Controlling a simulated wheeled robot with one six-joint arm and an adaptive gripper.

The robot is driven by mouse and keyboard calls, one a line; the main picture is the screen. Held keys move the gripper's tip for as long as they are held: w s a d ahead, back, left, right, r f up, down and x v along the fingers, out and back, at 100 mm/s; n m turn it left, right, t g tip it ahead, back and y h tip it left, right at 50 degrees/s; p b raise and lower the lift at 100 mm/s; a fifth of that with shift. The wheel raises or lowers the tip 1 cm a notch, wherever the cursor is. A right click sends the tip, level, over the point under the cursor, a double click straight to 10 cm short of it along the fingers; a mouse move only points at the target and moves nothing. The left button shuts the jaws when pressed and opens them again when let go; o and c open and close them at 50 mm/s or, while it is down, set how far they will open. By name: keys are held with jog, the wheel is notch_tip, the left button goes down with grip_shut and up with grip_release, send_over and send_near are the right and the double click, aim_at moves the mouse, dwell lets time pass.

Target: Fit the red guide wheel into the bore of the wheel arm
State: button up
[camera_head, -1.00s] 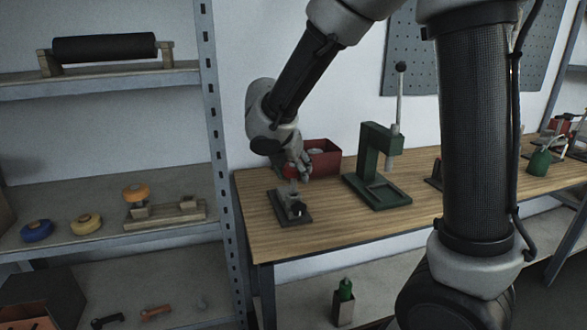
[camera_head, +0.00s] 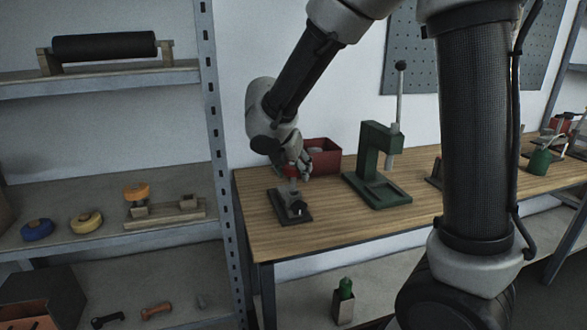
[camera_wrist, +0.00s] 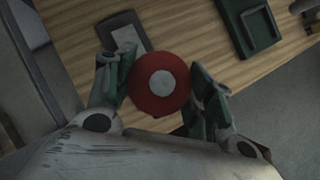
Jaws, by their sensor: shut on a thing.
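The red guide wheel (camera_wrist: 152,98), round with a pale grey centre, is between the two fingers of my gripper (camera_wrist: 161,88), which is shut on it. The fixture carries a short pale upright and a dark block, apparently the wheel arm. In the wrist view the fixture's plate (camera_wrist: 125,37) lies beyond the wheel, partly covered by it. The bore cannot be made out.
A red bin (camera_head: 325,161) stands just behind my gripper. A green lever press (camera_head: 371,150) stands to the right on the wooden bench (camera_head: 330,216). A shelf upright (camera_head: 217,130) rises at the bench's left end. The bench front between fixture and press is clear.

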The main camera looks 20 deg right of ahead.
aim_at(292, 179)
jog(key=shift+f, duration=0.85)
jog(key=shift+f, duration=0.35)
jog(key=shift+f, duration=0.9)
jog(key=o, duration=1.2)
jog(key=shift+c, duration=0.2)
jog(key=v, duration=1.2)
